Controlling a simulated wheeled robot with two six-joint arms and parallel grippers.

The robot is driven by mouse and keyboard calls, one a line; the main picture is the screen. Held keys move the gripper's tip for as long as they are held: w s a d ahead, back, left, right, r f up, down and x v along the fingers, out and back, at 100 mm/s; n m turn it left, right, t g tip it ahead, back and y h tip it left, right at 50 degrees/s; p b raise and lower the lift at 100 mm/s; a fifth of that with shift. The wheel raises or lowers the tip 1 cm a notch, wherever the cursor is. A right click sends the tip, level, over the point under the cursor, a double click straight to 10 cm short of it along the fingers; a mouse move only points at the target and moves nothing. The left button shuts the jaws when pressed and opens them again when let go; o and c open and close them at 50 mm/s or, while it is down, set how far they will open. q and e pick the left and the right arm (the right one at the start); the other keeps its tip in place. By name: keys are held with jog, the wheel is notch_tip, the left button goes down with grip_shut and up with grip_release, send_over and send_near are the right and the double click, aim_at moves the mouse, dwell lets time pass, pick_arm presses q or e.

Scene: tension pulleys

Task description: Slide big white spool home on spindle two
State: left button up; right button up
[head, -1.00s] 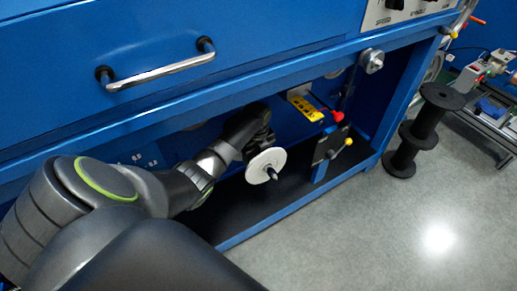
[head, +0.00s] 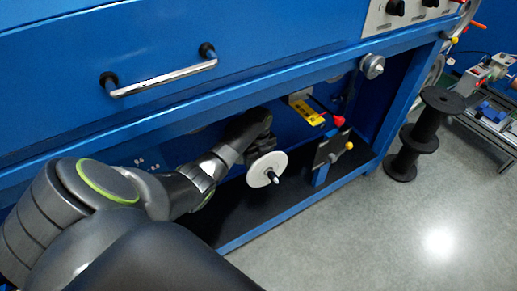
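The big white spool (head: 262,170) shows as a round white disc in the open bay under the blue machine, facing me and tilted. A dark spindle tip (head: 275,178) pokes out through its middle. My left arm reaches in from the left, and my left gripper (head: 262,143) is at the upper edge of the disc, partly behind it. Its fingers are dark and partly hidden, so I cannot tell whether they touch or hold the spool. The rest of the spool behind the disc is hidden. My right gripper is not in view.
A blue drawer front with a silver handle (head: 163,78) overhangs the bay. Right of the spool are a yellow label (head: 308,112), a red knob (head: 339,121) and a bracket with a yellow knob (head: 349,146). Black stacked spools (head: 417,138) stand on the open grey floor at right.

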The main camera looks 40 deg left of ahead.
pick_arm(q)
jog(key=shift+w, duration=0.1)
jog(key=shift+w+a+b, duration=0.2)
jog(key=shift+w+a, duration=0.05)
jog(key=shift+a, duration=0.4)
jog(key=shift+w+a+b, duration=0.2)
jog(key=shift+w+a, duration=0.05)
jog(key=shift+a, duration=0.35)
jog(key=shift+a+r, duration=0.1)
jog(key=shift+w+a+r, duration=0.1)
jog(key=shift+a, duration=0.05)
jog(key=o, duration=1.1)
jog(key=shift+o, duration=1.4)
jog(key=shift+o, duration=0.6)
jog(key=shift+f, duration=0.2)
